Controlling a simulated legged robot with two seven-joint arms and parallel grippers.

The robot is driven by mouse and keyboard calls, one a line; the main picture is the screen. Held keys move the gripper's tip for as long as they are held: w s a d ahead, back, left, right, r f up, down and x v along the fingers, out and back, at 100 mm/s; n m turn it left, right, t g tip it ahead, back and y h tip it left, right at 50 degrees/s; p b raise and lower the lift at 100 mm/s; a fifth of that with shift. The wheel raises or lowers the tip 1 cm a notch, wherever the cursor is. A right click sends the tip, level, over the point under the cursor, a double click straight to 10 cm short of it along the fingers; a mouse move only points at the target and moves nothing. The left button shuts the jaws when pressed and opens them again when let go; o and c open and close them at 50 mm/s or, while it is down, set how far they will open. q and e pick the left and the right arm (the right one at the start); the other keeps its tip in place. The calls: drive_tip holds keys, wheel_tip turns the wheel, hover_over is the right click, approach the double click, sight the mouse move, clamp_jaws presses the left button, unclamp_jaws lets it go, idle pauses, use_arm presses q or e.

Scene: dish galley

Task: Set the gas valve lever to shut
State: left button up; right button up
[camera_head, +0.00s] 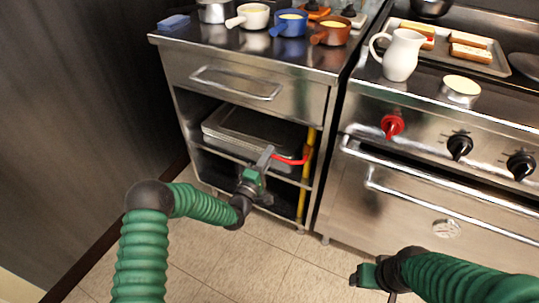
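The gas valve lever (289,160) is a red handle on a vertical yellow pipe (309,144) in the open cabinet's right side. It lies roughly crosswise to the pipe, pointing left. My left gripper (265,158) is at the cabinet front, with a grey finger close to the lever's left end. I cannot tell whether they touch, or how far apart the fingers are. My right gripper (374,278) is low, in front of the oven and away from the lever. Its opening is unclear.
Metal trays (240,133) sit on the cabinet shelf left of the lever. A drawer handle (236,84) juts out above. The oven (430,190) with its handle bars and knobs stands right. Small pots and a white pitcher (399,55) stand on top. The tile floor in front is clear.

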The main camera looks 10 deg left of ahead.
use_arm(q)
drive_tip(key=o, duration=0.4)
drive_tip(key=shift+a+f, duration=0.1)
drive_tip(key=shift+f, duration=0.1)
drive_tip(key=shift+c, duration=0.2)
drive_tip(key=shift+r, duration=0.1)
drive_tip(key=shift+s, duration=0.25)
drive_tip(key=p+v, duration=0.5)
drive_tip(key=v, duration=1.1)
drive_tip(key=shift+s+f, duration=0.15)
drive_tip(key=shift+f, duration=0.1)
drive_tip(key=shift+a, duration=0.1)
